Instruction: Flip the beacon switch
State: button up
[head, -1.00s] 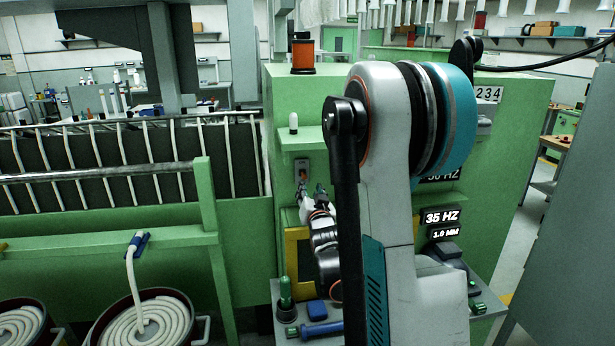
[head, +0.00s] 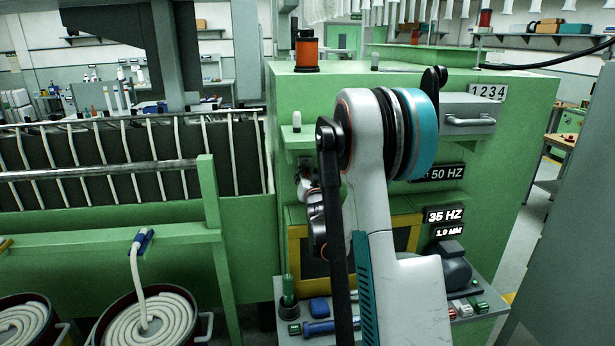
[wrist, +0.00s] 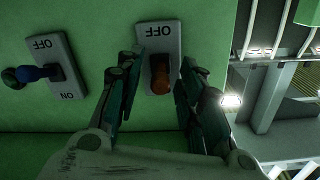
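In the wrist view, a grey switch plate (wrist: 159,38) marked OFF, upside down in the picture, sits on the green panel. Its orange-red toggle (wrist: 160,76) points toward the bottom of the picture, covering the lower end of the plate. My gripper (wrist: 164,62) is open, with one dark finger on each side of this switch; whether either touches it I cannot tell. In the head view, my arm mostly hides the gripper and the switch. An orange-red beacon (head: 306,52) stands on top of the green machine.
A second switch (wrist: 47,68) with a blue toggle and OFF and ON marks is left of the gripper in the wrist view. A small green shelf (head: 297,138) juts out above the switch area. A tray with tools (head: 318,328) is below.

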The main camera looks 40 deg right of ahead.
grip_shut()
jog(key=shift+r+g+y+p, duration=0.4)
jog(key=shift+r+g+p, duration=0.1)
jog(key=shift+p, duration=0.2)
jog(key=shift+w+g+y+p, duration=0.1)
jog(key=shift+g+y+p, duration=0.35)
jog(key=shift+g, duration=0.25)
grip_release()
